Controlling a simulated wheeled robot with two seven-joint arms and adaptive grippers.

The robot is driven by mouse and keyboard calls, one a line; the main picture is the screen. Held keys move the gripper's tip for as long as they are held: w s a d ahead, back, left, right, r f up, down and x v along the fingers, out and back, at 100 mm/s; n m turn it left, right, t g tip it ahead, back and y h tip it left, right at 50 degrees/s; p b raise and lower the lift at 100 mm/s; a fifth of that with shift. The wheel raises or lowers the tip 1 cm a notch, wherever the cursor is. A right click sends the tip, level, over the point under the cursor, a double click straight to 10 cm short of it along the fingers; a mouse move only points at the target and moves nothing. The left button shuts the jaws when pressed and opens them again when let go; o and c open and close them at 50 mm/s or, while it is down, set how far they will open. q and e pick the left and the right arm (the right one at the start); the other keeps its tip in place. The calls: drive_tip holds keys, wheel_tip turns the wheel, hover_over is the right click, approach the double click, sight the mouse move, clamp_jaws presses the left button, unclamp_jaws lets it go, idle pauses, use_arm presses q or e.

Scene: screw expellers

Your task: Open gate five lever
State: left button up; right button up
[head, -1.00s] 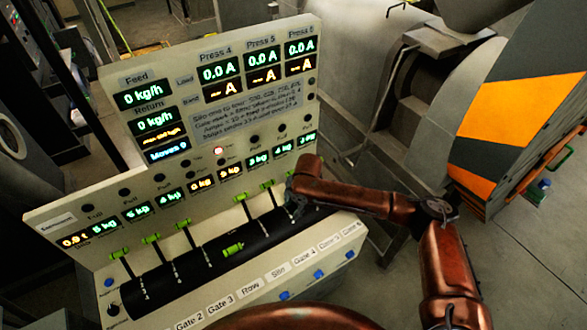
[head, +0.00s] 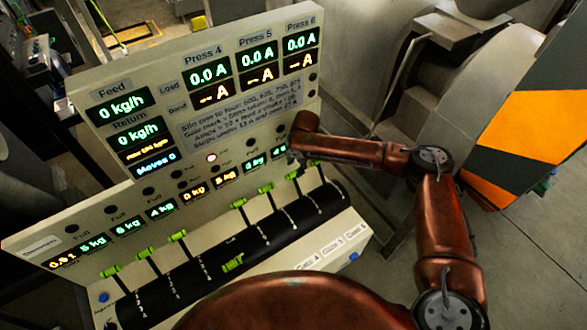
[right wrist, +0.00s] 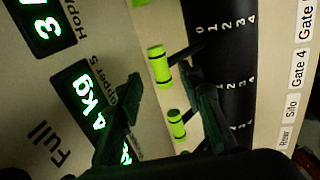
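The control panel carries a row of levers with green handles along a black drum (head: 262,235). Judging by its place in the row, the gate five lever (head: 292,174) is close below my right gripper (head: 296,163) in the head view, partly covered by it. In the right wrist view my right gripper (right wrist: 168,85) is open, its dark fingers on either side of a green handle (right wrist: 158,65), which seems to be that lever's. Contact cannot be told. This handle stands up at the panel side of the drum, near the 0. My left gripper is out of view.
A neighbouring green handle (right wrist: 176,123) sits close between the fingers' lower parts in the right wrist view. The row lever (head: 233,263) leans out over the drum, unlike the others. The upright display board (head: 205,100) stands behind the levers.

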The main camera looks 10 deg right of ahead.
sight(294, 173)
drive_tip(key=f, duration=0.3)
drive_tip(key=shift+w+a+f+p, duration=0.15)
drive_tip(key=shift+w+f+p, duration=0.2)
drive_tip(key=shift+w, duration=0.05)
drive_tip(key=shift+w+f, duration=0.1)
drive_tip(key=shift+f, duration=0.35)
drive_tip(key=c, duration=0.8)
clamp_jaws()
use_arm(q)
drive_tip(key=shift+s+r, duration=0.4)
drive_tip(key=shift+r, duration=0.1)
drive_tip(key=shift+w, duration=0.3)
